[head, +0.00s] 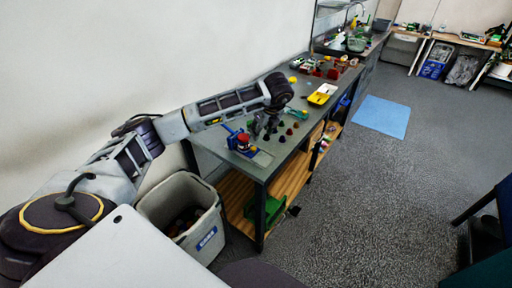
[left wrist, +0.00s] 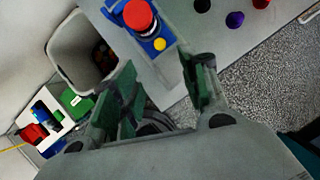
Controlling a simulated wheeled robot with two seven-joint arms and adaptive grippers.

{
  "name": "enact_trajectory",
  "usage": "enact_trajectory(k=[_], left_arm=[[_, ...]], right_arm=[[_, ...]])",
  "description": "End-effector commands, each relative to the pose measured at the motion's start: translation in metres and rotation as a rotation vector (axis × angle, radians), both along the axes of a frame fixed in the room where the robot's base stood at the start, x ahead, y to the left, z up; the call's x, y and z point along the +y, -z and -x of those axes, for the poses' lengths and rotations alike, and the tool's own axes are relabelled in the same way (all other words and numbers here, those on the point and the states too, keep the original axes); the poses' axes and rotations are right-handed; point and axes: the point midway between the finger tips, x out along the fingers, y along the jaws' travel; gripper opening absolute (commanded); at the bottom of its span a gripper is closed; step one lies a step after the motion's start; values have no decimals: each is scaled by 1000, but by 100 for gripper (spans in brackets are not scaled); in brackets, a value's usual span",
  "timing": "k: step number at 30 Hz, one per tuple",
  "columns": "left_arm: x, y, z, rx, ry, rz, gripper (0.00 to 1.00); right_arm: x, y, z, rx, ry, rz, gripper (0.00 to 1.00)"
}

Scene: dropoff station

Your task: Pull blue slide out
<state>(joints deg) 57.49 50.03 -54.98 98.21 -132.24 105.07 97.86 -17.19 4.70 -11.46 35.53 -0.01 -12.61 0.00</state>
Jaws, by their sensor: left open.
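A blue device (head: 233,137), seemingly the one with the slide, stands on the near end of the grey table (head: 213,150). It has a red round part on top. In the left wrist view the blue device (left wrist: 155,44) shows at the top, with the red cap and a small yellow button. I cannot tell which part is the slide. My left gripper (head: 262,128) is over the table, just right of the device. In the left wrist view its two fingers (left wrist: 163,88) are spread, with nothing between them. My right gripper is out of view.
Several small dark and red knobs (head: 289,131) stand right of the gripper. A yellow and white tray (head: 321,95) lies farther along the table. A grey bin (head: 168,193) stands on the floor beside the table's near end. A wooden shelf (head: 291,181) is below.

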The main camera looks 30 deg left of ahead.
Motion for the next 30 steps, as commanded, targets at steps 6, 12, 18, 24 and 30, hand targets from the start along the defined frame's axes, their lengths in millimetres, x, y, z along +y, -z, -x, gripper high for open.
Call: enact_trajectory(k=[6, 12, 18, 24, 30], left_arm=[[0, 3, -1, 0, 1, 2, 44], [5, 14, -3, 1, 1, 2, 44], [13, 35, -6, 3, 1, 2, 44], [21, 59, -11, 2, 2, 2, 44], [30, 84, -15, 2, 1, 3, 44]], right_arm=[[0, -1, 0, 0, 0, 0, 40], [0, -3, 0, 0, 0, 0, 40], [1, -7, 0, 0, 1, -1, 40], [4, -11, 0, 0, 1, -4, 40], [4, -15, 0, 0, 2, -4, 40]])
